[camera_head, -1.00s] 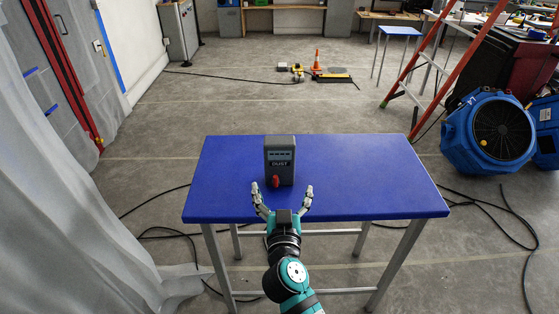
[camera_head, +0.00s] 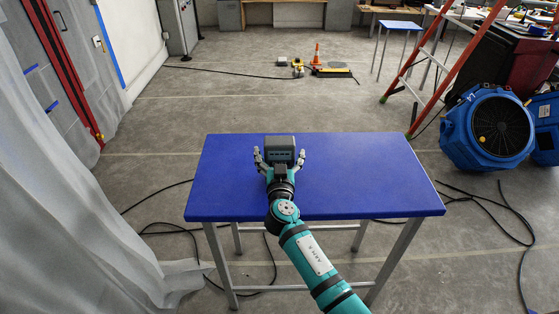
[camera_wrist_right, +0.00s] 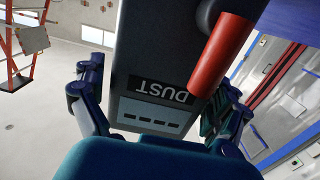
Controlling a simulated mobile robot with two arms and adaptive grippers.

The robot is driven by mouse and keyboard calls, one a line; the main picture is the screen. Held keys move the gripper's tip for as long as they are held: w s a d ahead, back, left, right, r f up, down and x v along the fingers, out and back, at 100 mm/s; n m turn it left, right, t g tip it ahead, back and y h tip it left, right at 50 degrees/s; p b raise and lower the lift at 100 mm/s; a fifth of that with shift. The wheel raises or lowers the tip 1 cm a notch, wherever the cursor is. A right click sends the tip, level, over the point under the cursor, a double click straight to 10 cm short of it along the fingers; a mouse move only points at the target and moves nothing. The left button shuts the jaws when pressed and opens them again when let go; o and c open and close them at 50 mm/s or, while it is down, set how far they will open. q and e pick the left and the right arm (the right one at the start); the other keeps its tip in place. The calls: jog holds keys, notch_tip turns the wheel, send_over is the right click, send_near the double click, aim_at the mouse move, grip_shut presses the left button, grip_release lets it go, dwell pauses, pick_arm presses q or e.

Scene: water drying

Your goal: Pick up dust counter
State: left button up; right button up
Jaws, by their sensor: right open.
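The dust counter (camera_head: 280,144) is a dark grey box standing upright on the blue table (camera_head: 360,175). My right gripper (camera_head: 279,158) is open, with one finger on each side of the counter. Its palm hides the counter's lower front in the head view. In the right wrist view the counter (camera_wrist_right: 145,60) fills the space between the fingers of the gripper (camera_wrist_right: 155,100), upside down, with its DUST label, display and a red part (camera_wrist_right: 220,55) showing. I cannot tell whether the fingers touch it. My left gripper is not in view.
The rest of the tabletop is clear. A blue fan (camera_head: 490,127) and a red ladder (camera_head: 450,65) stand to the right. A pale curtain (camera_head: 85,200) hangs at the left. Black cables (camera_head: 165,230) lie on the floor around the table.

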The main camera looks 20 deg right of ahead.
jog(key=c, duration=1.2)
